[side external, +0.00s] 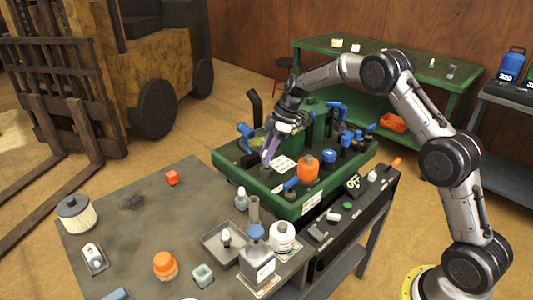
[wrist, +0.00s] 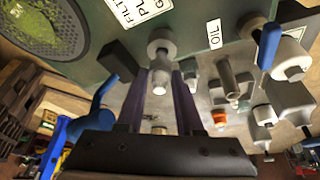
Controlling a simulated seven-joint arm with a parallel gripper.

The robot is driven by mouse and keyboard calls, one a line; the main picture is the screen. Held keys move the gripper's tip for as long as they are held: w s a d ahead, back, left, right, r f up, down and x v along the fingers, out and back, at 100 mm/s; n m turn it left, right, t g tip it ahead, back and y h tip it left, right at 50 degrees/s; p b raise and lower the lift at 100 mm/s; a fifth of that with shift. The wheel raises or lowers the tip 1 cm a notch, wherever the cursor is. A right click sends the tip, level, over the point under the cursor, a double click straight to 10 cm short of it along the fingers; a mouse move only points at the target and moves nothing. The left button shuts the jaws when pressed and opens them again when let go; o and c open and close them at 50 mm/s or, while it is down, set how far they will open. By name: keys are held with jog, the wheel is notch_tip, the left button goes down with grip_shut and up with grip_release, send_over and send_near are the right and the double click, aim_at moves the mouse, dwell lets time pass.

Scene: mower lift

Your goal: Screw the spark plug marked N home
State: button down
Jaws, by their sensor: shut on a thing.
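My gripper (side external: 266,160) points down over the left part of the green mower deck (side external: 235,182), its purple fingers at a grey fitting (side external: 266,173). In the wrist view my gripper (wrist: 158,84) is shut on a pale grey, stepped plug-like part (wrist: 160,80). This part is in line with a round grey fitting (wrist: 161,42) on the deck and looks to meet it; how deep it sits cannot be told. No letter N can be read on it.
Close by on the deck are a blue-handled lever (side external: 245,131), an orange cap (side external: 308,168) and a blue-handled valve (side external: 291,184). The grey bench (side external: 130,225) holds a tray (side external: 212,252) with a small plug-like part, a bottle (side external: 257,266) and a white canister (side external: 282,236). An "OFF" panel (side external: 352,182) is at right.

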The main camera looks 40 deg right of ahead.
jog(key=shift+f, duration=0.1)
dwell(0.4)
jog(key=shift+f, duration=1.3)
jog(key=c, duration=1.3)
grip_release()
grip_shut()
jog(key=m+t+h, duration=0.1)
jog(key=m, duration=0.3)
jog(key=shift+s+a, duration=0.1)
jog(key=shift+f+m+h, duration=0.1)
jog(key=shift+m+h, duration=0.4)
jog(key=shift+m, duration=0.6)
jog(key=shift+t, duration=0.3)
